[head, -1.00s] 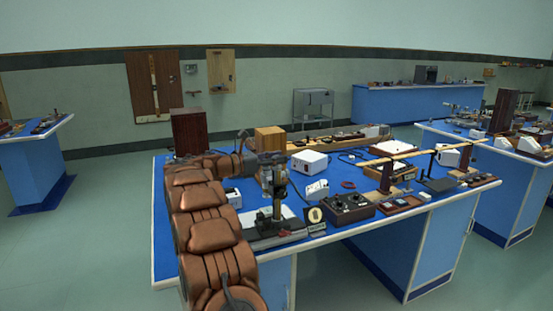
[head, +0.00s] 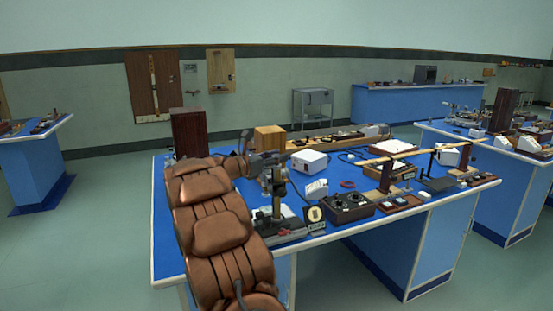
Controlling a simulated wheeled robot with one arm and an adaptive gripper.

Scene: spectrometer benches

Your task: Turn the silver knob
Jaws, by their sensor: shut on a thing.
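My copper-coloured arm reaches over the left end of the blue bench. My dark gripper (head: 272,162) is at the top of an upright instrument on a stand (head: 277,205), near the bench's front left. The gripper appears shut on a small part at the top of this instrument, where the silver knob seems to be. The knob itself is hidden by the gripper and too small to make out. I cannot tell how far it is turned.
A brown wooden box (head: 188,134) and a lighter wooden box (head: 269,139) stand behind the gripper. A white box (head: 309,160), a dark box with dials (head: 348,208) and a small framed disc (head: 315,217) are to the right. Free floor lies left of the bench.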

